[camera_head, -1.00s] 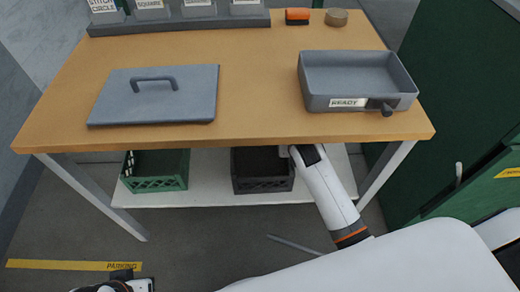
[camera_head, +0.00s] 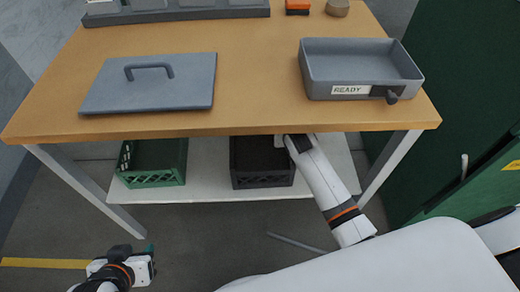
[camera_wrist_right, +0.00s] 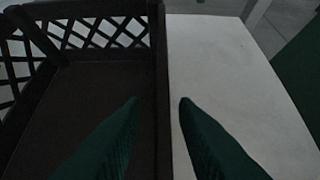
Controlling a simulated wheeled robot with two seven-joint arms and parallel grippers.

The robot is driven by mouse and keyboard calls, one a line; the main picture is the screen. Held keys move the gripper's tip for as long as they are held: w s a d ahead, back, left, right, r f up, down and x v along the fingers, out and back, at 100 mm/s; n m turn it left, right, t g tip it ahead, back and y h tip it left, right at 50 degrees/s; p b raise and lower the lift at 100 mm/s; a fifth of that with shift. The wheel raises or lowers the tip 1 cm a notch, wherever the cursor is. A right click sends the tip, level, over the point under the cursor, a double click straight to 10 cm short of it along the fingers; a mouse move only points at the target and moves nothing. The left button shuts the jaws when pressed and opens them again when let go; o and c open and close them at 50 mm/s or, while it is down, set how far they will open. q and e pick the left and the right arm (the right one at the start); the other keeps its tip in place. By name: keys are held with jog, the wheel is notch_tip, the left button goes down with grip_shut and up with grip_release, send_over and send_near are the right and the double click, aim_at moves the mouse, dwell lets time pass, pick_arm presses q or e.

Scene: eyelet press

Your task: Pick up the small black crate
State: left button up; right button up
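The small black crate (camera_head: 262,181) sits upright on the white lower shelf, below the table's front edge. It also shows in the right wrist view, with a lattice wall (camera_wrist_right: 95,35) and a dark floor. My right arm reaches under the tabletop at the crate's right side; its fingers are hidden in the head view. In the right wrist view my right gripper (camera_wrist_right: 158,102) is open, with one green finger on each side of the crate's right wall. Contact cannot be seen. My left gripper (camera_head: 150,258) is low at the left, away from the crate; its finger opening is unclear.
A green crate (camera_head: 152,165) stands on the same shelf (camera_head: 210,165) to the left. The tabletop (camera_head: 255,85) overhangs both crates. On it are a grey lid (camera_head: 150,90) and a grey READY tray (camera_head: 350,90). A green cabinet (camera_head: 465,90) stands at right.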

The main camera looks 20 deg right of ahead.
grip_shut()
dwell(1.2)
